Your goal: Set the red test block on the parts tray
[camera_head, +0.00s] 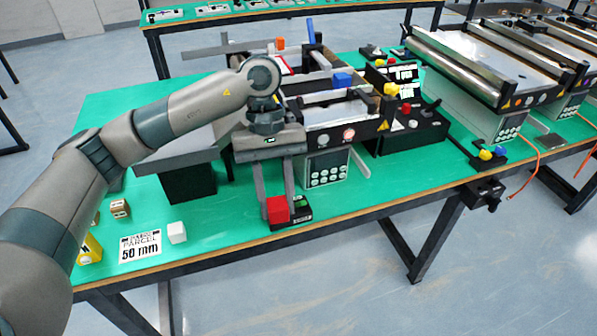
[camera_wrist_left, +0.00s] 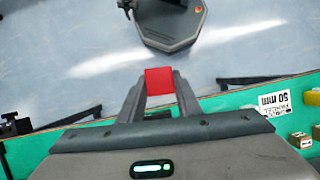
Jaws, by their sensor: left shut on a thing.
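The red test block (camera_head: 277,210) is between the fingertips of my left gripper (camera_head: 277,200), which is shut on it. In the head view it is near the table's front edge, in front of a small black device (camera_head: 292,223); I cannot tell whether they touch. The block also shows in the left wrist view (camera_wrist_left: 159,81), between both fingers and against the floor. I cannot pick out the parts tray with certainty; a grey flat plate (camera_head: 178,153) on a black box stands left of the gripper. My right gripper is not in view.
A white cube (camera_head: 176,232), a "50 mm" parcel card (camera_head: 140,246) and a yellow block (camera_head: 90,250) lie at the front left of the green table. A mini conveyor (camera_head: 335,115) with a keypad panel (camera_head: 327,168) stands behind the gripper.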

